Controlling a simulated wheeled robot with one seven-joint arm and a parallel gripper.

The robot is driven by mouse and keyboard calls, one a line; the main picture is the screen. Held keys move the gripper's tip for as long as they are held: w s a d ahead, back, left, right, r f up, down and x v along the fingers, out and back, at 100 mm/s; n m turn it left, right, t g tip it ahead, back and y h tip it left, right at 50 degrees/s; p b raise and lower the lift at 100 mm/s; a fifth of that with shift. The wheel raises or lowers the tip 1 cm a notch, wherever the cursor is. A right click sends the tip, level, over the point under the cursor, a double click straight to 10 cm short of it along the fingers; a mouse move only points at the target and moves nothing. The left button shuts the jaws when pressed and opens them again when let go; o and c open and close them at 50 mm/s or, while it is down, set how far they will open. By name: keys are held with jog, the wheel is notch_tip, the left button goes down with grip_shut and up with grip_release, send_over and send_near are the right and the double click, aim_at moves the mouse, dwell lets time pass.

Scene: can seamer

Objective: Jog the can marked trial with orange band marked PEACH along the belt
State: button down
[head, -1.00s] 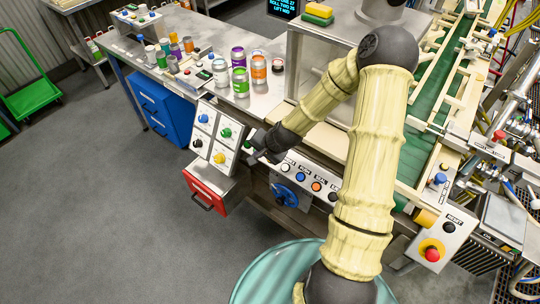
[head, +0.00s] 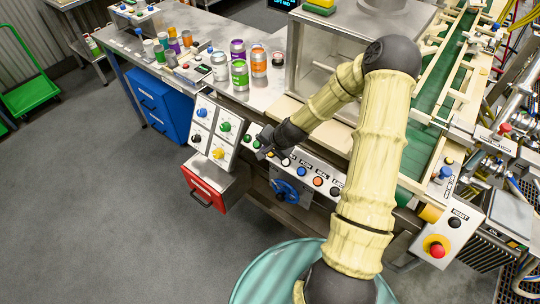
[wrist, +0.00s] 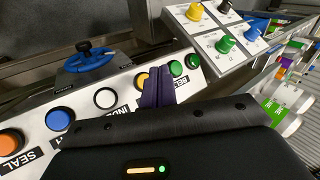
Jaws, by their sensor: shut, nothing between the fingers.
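Cans with orange bands stand on the steel bench in the head view, one in the near group (head: 259,63) and one farther back (head: 187,39). Their lettering is too small to read, so I cannot tell which is marked PEACH or trial. The green belt (head: 433,98) runs up the right side. My gripper (head: 264,153) is shut and empty at the left end of the machine's button panel. In the wrist view its fingertips (wrist: 159,77) are over the panel between a yellow button (wrist: 141,82) and a green button (wrist: 175,68), partly hiding a label beginning "BEL". Contact is unclear.
A switch box (head: 214,133) with coloured knobs is left of my gripper, above a red drawer (head: 207,188). White (wrist: 105,97), blue (wrist: 59,119) and orange (wrist: 11,142) buttons continue along the panel. A blue handwheel (head: 285,192) sits below.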

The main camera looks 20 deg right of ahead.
jog(key=shift+w+d+f+b, duration=0.25)
jog(key=shift+d+f, duration=0.1)
jog(key=shift+f, duration=0.2)
jog(key=shift+w+d+f+b, duration=0.25)
jog(key=shift+d+f, duration=0.1)
jog(key=shift+f, duration=0.2)
jog(key=shift+f, duration=0.1)
dwell(1.1)
jog(key=shift+w+d+f, duration=0.15)
jog(key=shift+d+f, duration=0.05)
jog(key=shift+f, duration=0.05)
